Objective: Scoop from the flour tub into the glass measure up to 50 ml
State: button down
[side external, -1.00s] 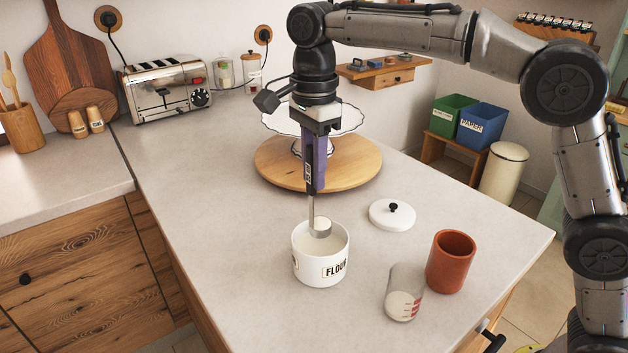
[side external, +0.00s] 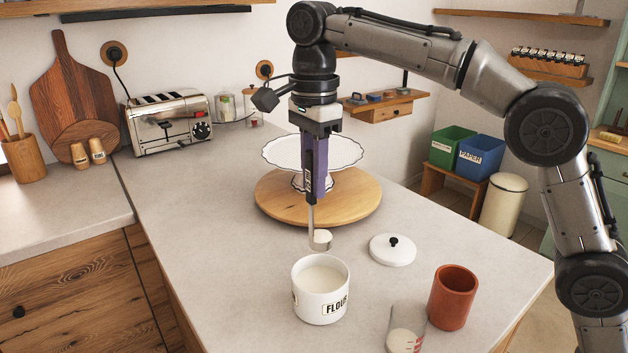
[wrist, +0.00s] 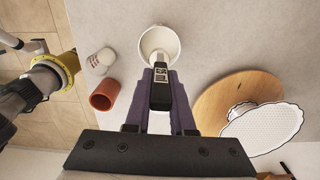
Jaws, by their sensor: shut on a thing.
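My gripper (side external: 314,198) is shut on the dark handle of a metal scoop (side external: 320,241). The scoop hangs upright, with white flour heaped in its cup, above the flour tub and clear of it. The white flour tub (side external: 321,308), labelled FLOUR, is open with flour inside; it also shows in the wrist view (wrist: 147,37). The glass measure (side external: 407,328), with red marks, stands to the right, nearer the camera, and its base is cut off by the picture edge. It has white flour in its lower part; I cannot read the level.
A terracotta cup (side external: 453,300) stands right beside the measure. The tub's white lid (side external: 392,252) lies behind, on the counter. A white cake stand (side external: 345,152) on a round wooden board (side external: 350,205) is close behind my gripper. The counter left of the tub is clear.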

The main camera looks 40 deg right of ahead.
jog(key=shift+f, duration=0.1)
jog(key=s+d+r, duration=0.1)
jog(key=s+d, duration=0.2)
jog(key=s, duration=0.6)
jog(key=s+d+r, duration=0.1)
jog(key=s+d, duration=0.1)
jog(key=s, duration=0.6)
jog(key=d+f+y, duration=1.1)
jog(key=d+y, duration=0.3)
jog(key=y, duration=0.2)
jog(key=shift+d, duration=0.15)
jog(key=shift+r, duration=0.15)
dwell(0.5)
